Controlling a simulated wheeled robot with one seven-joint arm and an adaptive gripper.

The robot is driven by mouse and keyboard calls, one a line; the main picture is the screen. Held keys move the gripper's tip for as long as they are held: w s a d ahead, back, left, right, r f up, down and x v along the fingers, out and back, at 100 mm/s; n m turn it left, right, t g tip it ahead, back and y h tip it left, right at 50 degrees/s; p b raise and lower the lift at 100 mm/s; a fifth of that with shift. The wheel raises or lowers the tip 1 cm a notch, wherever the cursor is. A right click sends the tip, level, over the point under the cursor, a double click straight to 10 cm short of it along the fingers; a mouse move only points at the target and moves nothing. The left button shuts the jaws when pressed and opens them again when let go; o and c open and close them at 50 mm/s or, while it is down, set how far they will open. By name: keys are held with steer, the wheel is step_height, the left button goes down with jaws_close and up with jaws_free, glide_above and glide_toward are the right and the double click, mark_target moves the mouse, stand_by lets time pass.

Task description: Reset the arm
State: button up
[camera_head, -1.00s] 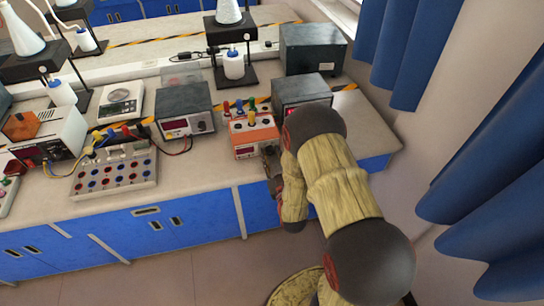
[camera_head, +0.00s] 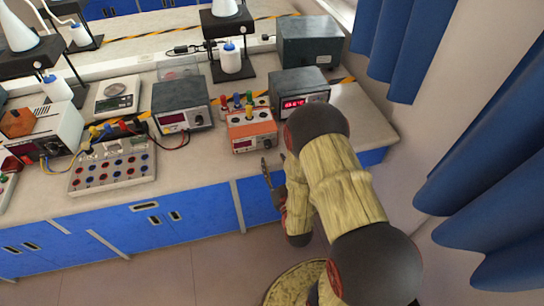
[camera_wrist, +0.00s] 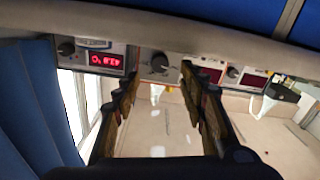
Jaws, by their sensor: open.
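My gripper (camera_head: 272,172) is in front of the bench's front edge in the head view, below the orange box. In the wrist view its two fingers (camera_wrist: 160,100) stand apart with nothing between them. My arm covers part of the bench's right end. The orange-fronted box (camera_head: 252,131) with coloured plugs on top stands on the bench just beyond the gripper, apart from it. A dark meter with a lit red display (camera_head: 297,90) stands to its right and also shows in the wrist view (camera_wrist: 102,62).
The bench (camera_head: 205,160) has blue cabinets (camera_head: 160,226) below. A dark power supply (camera_head: 182,105), a socket board with several wires (camera_head: 112,166), a scale (camera_head: 117,95) and stands with flasks are on it. Blue curtains (camera_head: 485,165) hang at right. Floor in front is clear.

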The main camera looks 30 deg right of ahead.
steer(key=shift+s+a, duration=0.1)
steer(key=shift+s, duration=0.25)
steer(key=shift+w, duration=0.15)
steer(key=w+r, duration=0.2)
steer(key=w+a+r+g+y, duration=0.1)
steer(key=w+r, duration=0.1)
steer(key=w+r+g, duration=0.1)
steer(key=w+r, duration=0.1)
steer(key=w, duration=0.1)
steer(key=shift+a+r+y, duration=0.2)
steer(key=shift+a+y, duration=0.15)
steer(key=shift+y, duration=0.05)
steer(key=a+r+g+y, duration=0.1)
steer(key=a+r+g, duration=0.25)
steer(key=r, duration=0.55)
steer(key=s+a+r+g, duration=0.2)
steer(key=s+a+r, duration=0.1)
steer(key=s, duration=0.6)
steer(key=s+a+r+g+y, duration=0.1)
steer(key=s+a+r+g, duration=0.1)
steer(key=s, duration=0.7)
steer(key=s+a+r+g+y, duration=0.1)
steer(key=s+a+r, duration=0.3)
steer(key=s, duration=0.5)
step_height(320, 180, up, 2)
steer(key=shift+s+r+n+g, duration=0.15)
steer(key=shift+s+n+g, duration=0.2)
steer(key=shift+g, duration=0.3)
